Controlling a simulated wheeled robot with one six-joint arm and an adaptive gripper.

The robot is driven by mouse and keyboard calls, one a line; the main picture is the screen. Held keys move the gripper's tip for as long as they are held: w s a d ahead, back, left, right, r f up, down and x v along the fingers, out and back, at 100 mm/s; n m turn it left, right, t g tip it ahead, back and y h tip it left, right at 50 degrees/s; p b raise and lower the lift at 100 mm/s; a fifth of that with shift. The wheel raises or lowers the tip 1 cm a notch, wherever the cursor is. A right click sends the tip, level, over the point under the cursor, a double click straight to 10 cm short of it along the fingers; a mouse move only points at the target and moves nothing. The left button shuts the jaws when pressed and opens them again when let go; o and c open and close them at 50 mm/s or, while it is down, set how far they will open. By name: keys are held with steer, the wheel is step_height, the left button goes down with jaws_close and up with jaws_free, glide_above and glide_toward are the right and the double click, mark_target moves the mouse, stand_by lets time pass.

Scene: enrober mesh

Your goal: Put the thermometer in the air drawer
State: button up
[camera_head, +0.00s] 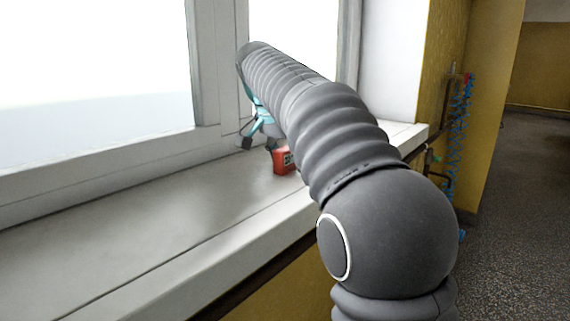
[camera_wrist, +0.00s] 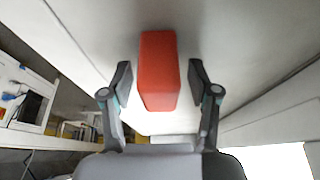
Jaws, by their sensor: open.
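A small red box with a dark display face (camera_head: 280,161), which looks like the thermometer, stands on the window sill, partly hidden by my arm in the head view. In the wrist view its plain red side (camera_wrist: 158,70) lies between my fingertips, with a gap on each side. My gripper (camera_head: 258,143) is open just behind and left of the box in the head view; both fingers also show in the wrist view (camera_wrist: 160,84). I cannot make out an air drawer in either view.
The grey-white sill (camera_head: 150,225) is clear to the left, with the window frame (camera_head: 208,75) close behind my gripper. A blue coiled hose (camera_head: 459,135) hangs by the yellow wall at right. White furniture (camera_wrist: 28,95) shows at left in the wrist view.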

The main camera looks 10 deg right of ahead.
jaws_close()
stand_by(0.3)
